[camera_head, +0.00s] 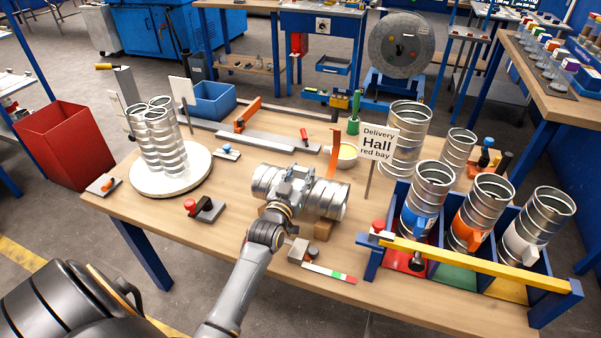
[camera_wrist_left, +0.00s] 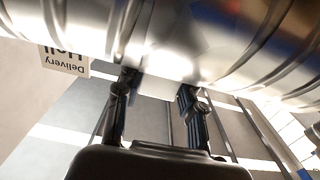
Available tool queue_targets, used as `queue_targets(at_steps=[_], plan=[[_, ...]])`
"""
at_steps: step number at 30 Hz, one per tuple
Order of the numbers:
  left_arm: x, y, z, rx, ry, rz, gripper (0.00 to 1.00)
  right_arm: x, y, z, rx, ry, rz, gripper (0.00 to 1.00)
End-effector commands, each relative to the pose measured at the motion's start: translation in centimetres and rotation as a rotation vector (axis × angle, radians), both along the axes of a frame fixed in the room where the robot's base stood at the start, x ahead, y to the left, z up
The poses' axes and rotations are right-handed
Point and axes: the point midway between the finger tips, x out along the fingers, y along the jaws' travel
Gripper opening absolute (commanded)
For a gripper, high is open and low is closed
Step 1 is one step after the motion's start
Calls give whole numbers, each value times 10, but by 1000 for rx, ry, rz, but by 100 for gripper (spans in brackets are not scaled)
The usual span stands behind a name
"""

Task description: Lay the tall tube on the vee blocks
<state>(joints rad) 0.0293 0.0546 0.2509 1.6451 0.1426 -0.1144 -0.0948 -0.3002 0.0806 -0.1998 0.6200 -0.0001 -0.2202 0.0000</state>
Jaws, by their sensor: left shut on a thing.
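A ribbed silver tube (camera_head: 330,199) lies level, running left to right, at the middle of the bench. A wooden vee block (camera_head: 323,229) shows under the tube's right part; an edge of another shows under the left part. I cannot tell whether the tube rests on them; the gripper and tube hide most of the blocks. My right gripper is not in view.
A blue rack (camera_head: 372,262) with a yellow bar (camera_head: 470,262) holds tubes with blue, orange and white fittings at right. A sign (camera_head: 377,143) and upright silver tubes (camera_head: 407,115) stand behind. A white turntable (camera_head: 187,181) with slim tubes is at left.

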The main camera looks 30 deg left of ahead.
Motion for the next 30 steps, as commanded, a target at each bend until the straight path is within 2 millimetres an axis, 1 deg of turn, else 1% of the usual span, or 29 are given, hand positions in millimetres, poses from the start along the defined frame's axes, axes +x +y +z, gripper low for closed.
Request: queue_targets(at_steps=[20, 21, 23, 24, 25, 30], plan=[[0, 0, -15, 1, -4, 0, 0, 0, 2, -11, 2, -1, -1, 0], [0, 0, -15, 1, -5, 0, 42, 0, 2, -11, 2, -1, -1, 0], [0, 0, -14, 1, -4, 0, 54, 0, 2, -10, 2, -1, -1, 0], [0, 0, -15, 1, -4, 0, 62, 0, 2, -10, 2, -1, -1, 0], [0, 0, -15, 1, -4, 0, 64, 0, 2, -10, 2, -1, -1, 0], [0, 0, -16, 0, -2, 0, 64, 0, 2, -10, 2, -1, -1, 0]])
